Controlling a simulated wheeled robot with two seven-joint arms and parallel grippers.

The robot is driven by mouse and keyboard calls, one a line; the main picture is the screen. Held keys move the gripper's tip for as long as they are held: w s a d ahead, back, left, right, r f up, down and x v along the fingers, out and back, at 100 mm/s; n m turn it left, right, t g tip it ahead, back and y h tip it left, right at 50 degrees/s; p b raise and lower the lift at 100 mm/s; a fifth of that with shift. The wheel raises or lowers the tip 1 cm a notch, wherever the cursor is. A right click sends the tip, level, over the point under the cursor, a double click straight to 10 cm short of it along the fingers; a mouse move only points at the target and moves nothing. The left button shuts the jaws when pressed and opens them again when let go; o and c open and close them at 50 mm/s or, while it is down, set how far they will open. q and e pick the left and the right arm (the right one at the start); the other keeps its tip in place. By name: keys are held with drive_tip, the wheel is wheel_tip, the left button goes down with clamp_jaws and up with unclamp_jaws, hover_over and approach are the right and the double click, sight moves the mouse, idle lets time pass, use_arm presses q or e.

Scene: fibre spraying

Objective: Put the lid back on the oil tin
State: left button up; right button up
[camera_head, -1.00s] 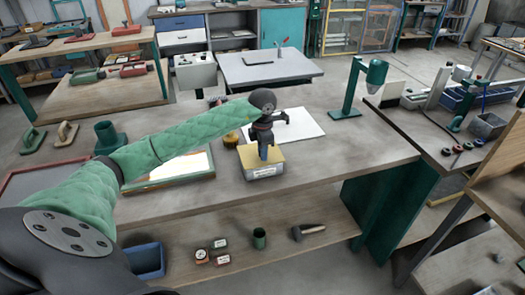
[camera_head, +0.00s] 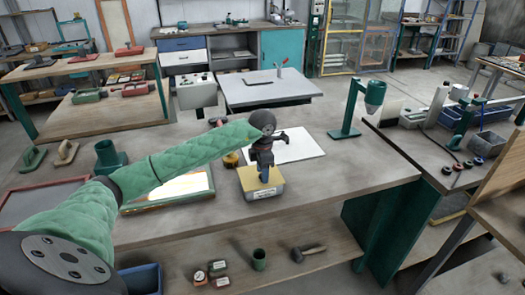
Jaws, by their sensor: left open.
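My left gripper (camera_head: 264,168) points down over a box-shaped tin (camera_head: 263,194) with a yellow top and a pale label on its front. The tin stands upright on the near workbench. The gripper is open, its fingertips at a small blue piece close to the tin's top. I cannot tell whether they touch it, or whether the blue piece is the lid. A small amber container (camera_head: 231,160) stands just behind and left of the tin, partly hidden by my left arm. My right gripper is not in view.
A white sheet (camera_head: 302,146) lies behind the tin. A framed tray (camera_head: 197,192) lies to its left, and a green stand (camera_head: 347,112) is at the back right. The workbench (camera_head: 345,180) right of the tin is clear. A hammer (camera_head: 308,252) lies on the lower shelf.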

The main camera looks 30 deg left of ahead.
use_arm(q)
drive_tip(key=shift+r+p, duration=0.35)
drive_tip(key=shift+r, duration=0.35)
drive_tip(key=shift+r+b, duration=0.35)
drive_tip(key=shift+r, duration=0.55)
wheel_tip(320, 180, up, 10)
drive_tip(key=b, duration=0.4)
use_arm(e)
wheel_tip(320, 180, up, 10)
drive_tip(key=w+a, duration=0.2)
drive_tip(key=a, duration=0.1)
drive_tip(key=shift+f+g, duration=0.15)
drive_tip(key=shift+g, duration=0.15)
use_arm(q)
drive_tip(key=shift+f, duration=0.1)
